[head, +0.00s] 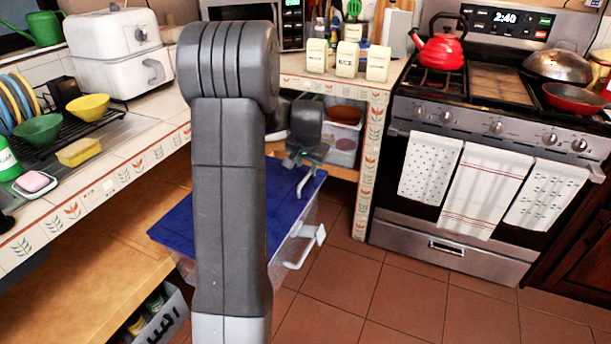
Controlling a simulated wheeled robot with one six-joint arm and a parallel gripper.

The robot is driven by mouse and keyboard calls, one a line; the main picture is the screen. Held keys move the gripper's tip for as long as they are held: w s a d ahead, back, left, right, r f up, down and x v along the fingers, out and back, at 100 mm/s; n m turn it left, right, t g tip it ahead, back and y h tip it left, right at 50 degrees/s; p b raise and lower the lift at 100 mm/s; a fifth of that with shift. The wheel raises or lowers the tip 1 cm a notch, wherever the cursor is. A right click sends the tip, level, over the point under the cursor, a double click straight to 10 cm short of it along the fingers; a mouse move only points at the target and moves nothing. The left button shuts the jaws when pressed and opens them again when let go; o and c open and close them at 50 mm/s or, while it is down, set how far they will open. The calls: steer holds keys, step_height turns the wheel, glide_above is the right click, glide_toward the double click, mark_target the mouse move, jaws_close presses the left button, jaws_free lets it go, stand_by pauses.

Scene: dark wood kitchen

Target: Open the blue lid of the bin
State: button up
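The blue lid (290,214) lies flat over the top of a translucent bin (283,262) on the floor, in the middle of the head view. My grey arm stands in front and hides the middle of the lid and much of the bin. A white handle (305,247) sticks out from the bin's right side. My gripper (303,172) is over the far right part of the lid, close to its edge. Its fingers are small and partly hidden, so I cannot tell whether they are open or touch the lid.
A tiled counter with a dish rack (75,125) and a wooden shelf (75,290) run along the left. The stove (470,190) with hanging towels stands at the right. A labelled grey box (165,318) sits low at left. The tiled floor (400,305) at front right is clear.

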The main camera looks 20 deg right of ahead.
mark_target(307, 176)
steer(key=x, duration=0.6)
steer(key=shift+f, duration=0.15)
jaws_close()
